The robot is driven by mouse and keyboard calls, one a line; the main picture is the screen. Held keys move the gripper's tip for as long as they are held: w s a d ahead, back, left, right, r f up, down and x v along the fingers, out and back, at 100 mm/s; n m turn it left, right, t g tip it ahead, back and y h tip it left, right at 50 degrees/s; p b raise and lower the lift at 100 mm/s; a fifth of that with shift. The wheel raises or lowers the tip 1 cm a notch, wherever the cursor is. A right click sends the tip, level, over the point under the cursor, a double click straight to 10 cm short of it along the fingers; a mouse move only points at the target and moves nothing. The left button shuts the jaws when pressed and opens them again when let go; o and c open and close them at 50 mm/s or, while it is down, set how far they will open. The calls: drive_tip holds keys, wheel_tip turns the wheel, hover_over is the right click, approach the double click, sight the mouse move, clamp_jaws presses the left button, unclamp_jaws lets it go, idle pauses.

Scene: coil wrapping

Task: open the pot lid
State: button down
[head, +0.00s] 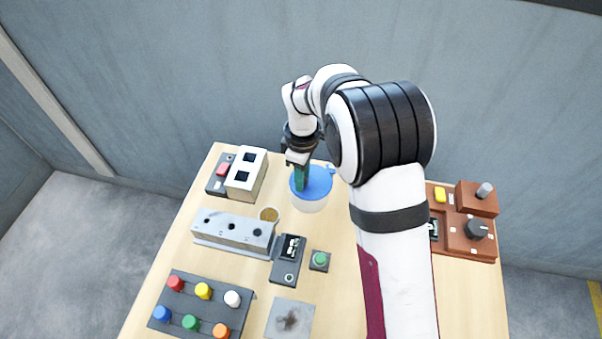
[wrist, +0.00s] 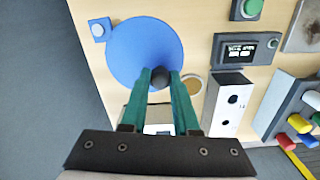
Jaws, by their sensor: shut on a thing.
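The blue round pot lid (head: 319,179) is over a white pot (head: 310,206) near the back middle of the table. In the wrist view the lid (wrist: 140,42) fills the upper left, with a dark round knob (wrist: 160,78) near its lower edge. My gripper (head: 301,181) comes down from above with teal fingers. In the wrist view its fingertips (wrist: 160,72) are on either side of the knob, shut on it. The lid looks about level. I cannot tell whether it touches the pot's rim.
A white block with two square holes (head: 246,173) stands left of the pot. A grey block with holes (head: 232,229) lies in front. A dark display device (head: 288,260), green button (head: 320,260) and board of coloured knobs (head: 200,304) are nearer. A brown control box (head: 466,222) is right of my arm.

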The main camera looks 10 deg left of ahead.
sight(318, 196)
drive_tip(key=s+d+n, duration=0.1)
drive_tip(key=d+n, duration=0.1)
drive_tip(key=n, duration=0.1)
drive_tip(key=shift+s, duration=0.15)
drive_tip(key=d+n, duration=0.2)
drive_tip(key=shift+s+n, duration=0.35)
drive_tip(key=shift+n, duration=0.05)
drive_tip(key=w+d+n, duration=0.2)
drive_tip(key=d+n, duration=0.6)
drive_tip(key=n, duration=0.3)
drive_tip(key=shift+w+d+n, duration=0.15)
drive_tip(key=shift+w+n, duration=0.15)
drive_tip(key=shift+n, duration=0.1)
drive_tip(key=c, duration=0.7)
unclamp_jaws()
drive_tip(key=shift+o, duration=0.2)
